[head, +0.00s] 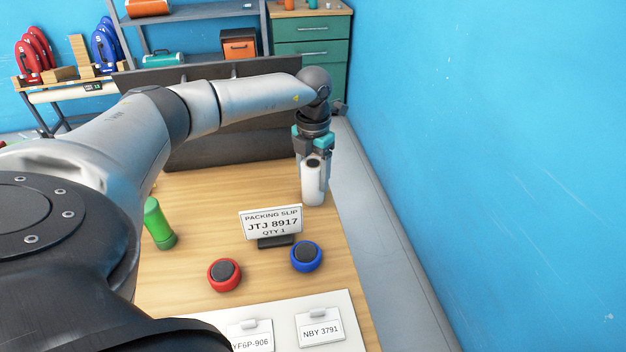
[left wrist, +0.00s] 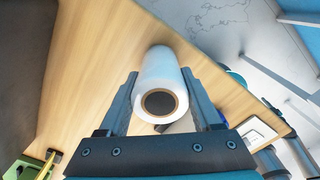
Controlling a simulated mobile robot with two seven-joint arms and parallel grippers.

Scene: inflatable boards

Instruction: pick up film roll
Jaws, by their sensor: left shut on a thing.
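The film roll (head: 313,188) is a white cylinder with a dark core, standing upright near the right edge of the wooden table (head: 220,190). My left gripper (head: 312,165) points down over it from above, with its fingers on either side of the roll. The left wrist view shows the film roll (left wrist: 160,85) between the two fingers of the left gripper (left wrist: 162,100), its brown core end towards the camera. The left gripper is shut on the roll. I cannot tell whether the roll's bottom touches the table. My right gripper is not in view.
A green bottle (head: 160,223) is at left. A white board with labels (head: 283,312) lies at the front. A blue wall (head: 500,150) is right.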

